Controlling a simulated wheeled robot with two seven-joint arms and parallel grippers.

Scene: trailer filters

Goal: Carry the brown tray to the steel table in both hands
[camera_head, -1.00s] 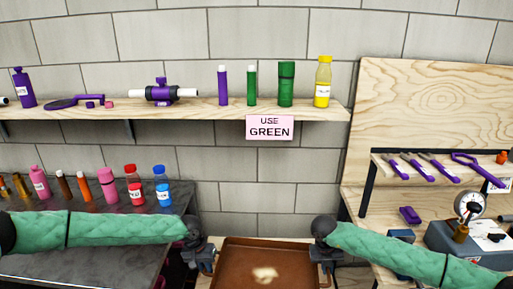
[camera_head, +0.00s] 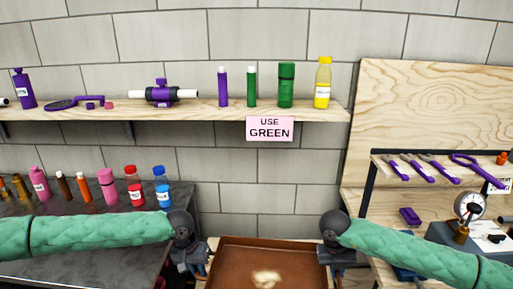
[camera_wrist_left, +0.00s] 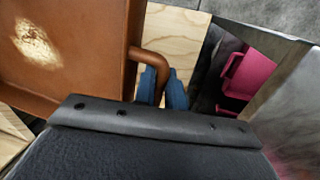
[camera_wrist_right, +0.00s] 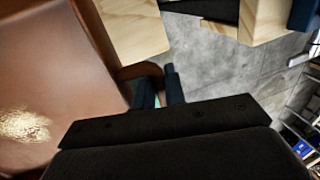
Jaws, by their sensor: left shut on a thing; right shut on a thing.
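The brown tray (camera_head: 240,263) is at the bottom centre of the head view, between my two grippers; its near part is cut off by the frame. My left gripper (camera_head: 198,268) is at its left side, and in the left wrist view its blue fingers (camera_wrist_left: 164,88) are shut on the tray's curved handle (camera_wrist_left: 152,58). My right gripper (camera_head: 333,268) is at its right side, and in the right wrist view its fingers (camera_wrist_right: 160,90) are shut on the other handle (camera_wrist_right: 138,71). The tray looks empty, with a bright glare on its floor. The dark grey table at the left (camera_head: 100,245) looks like the steel table.
Several bottles and tubes, including a blue-capped bottle (camera_head: 162,188), stand on the dark table. A wooden bench (camera_head: 345,185) with a gauge (camera_head: 469,206) stands at the right. A wall shelf (camera_head: 200,109) with bottles runs above. A pink object (camera_wrist_left: 248,75) is low beside the left gripper.

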